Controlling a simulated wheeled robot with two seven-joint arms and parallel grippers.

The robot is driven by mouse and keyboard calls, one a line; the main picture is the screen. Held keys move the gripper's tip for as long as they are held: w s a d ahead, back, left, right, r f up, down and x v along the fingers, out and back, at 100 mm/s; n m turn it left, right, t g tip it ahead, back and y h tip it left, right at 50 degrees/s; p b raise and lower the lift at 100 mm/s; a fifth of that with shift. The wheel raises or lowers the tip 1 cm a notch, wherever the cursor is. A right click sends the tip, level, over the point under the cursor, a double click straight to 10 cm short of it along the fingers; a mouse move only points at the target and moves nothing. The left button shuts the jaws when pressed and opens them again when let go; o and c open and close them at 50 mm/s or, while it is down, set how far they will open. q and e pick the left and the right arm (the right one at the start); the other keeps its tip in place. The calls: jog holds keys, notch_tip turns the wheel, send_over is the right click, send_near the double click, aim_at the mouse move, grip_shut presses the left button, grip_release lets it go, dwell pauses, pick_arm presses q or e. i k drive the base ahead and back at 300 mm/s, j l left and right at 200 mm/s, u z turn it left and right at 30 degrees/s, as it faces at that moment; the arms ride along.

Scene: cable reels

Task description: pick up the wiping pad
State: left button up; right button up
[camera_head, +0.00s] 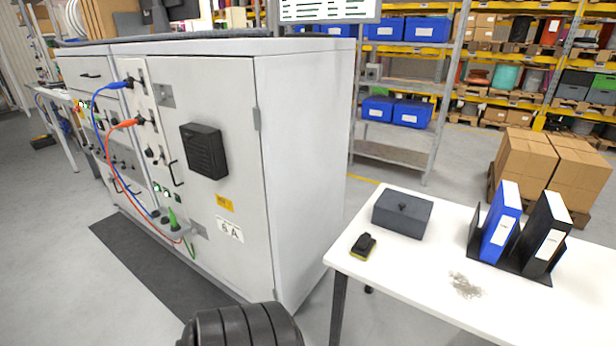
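The wiping pad (363,246) is a small block with a black top and a yellow underside. It lies on the white table (405,300), near the table's left edge and in front of the dark grey lidded box. Nothing covers it and nothing touches it from above. Neither of my grippers shows in the head view.
A dark grey box (402,215) stands behind the pad. Blue (501,228) and black (545,235) binders stand in a rack at right. Grey debris (466,285) lies on the table. A large grey cabinet (300,150) with plugged cables rises at left. Cartons (545,165) stand behind.

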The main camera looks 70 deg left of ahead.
aim_at(364, 246)
jog(key=u, duration=1.65)
